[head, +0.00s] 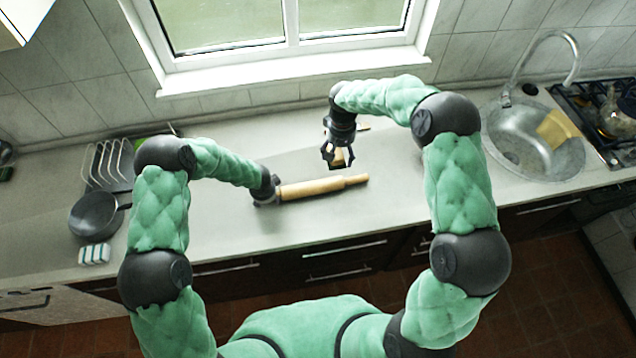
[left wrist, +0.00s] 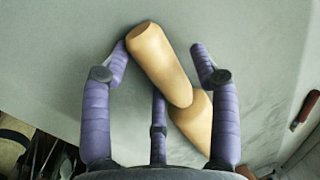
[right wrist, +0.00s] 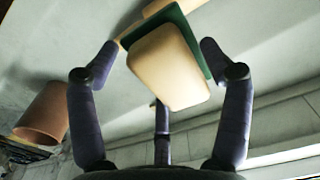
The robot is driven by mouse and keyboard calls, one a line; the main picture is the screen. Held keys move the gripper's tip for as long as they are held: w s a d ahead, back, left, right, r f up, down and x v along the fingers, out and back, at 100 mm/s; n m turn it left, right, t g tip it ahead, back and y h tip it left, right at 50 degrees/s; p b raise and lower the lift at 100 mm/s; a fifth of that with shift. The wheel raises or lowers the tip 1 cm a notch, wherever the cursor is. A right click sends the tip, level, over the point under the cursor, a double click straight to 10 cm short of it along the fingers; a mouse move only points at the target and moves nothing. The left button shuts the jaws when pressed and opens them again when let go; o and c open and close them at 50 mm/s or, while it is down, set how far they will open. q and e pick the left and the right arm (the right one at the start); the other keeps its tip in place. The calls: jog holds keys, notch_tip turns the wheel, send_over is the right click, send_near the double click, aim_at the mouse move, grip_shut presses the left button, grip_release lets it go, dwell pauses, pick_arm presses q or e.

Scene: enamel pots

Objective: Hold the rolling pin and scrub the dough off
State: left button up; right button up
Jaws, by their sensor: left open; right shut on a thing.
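The wooden rolling pin (head: 315,188) lies on the grey counter in the head view. Its near handle (left wrist: 160,60) shows between the spread fingers of my left gripper (left wrist: 160,65), close to the left finger. My left gripper also shows at the pin's left end in the head view (head: 266,196); it is open. My right gripper (head: 338,160) is above the counter, just behind the pin's right part. It is shut on a beige block with a green layer, the scrubber (right wrist: 170,68). I cannot make out any dough on the pin.
A dish rack (head: 108,165), a dark pan (head: 95,215) and a striped sponge (head: 94,254) are at the left. A sink (head: 515,150) and a stove (head: 590,105) are at the right. The window wall bounds the back; the counter around the pin is mostly clear.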

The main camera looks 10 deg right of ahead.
pick_arm(q)
jog(key=shift+r+p, duration=2.05)
jog(key=shift+r, duration=1.5)
pick_arm(e)
jog(key=shift+r, duration=2.05)
pick_arm(q)
jog(key=o, duration=0.6)
jog(key=shift+c, duration=0.2)
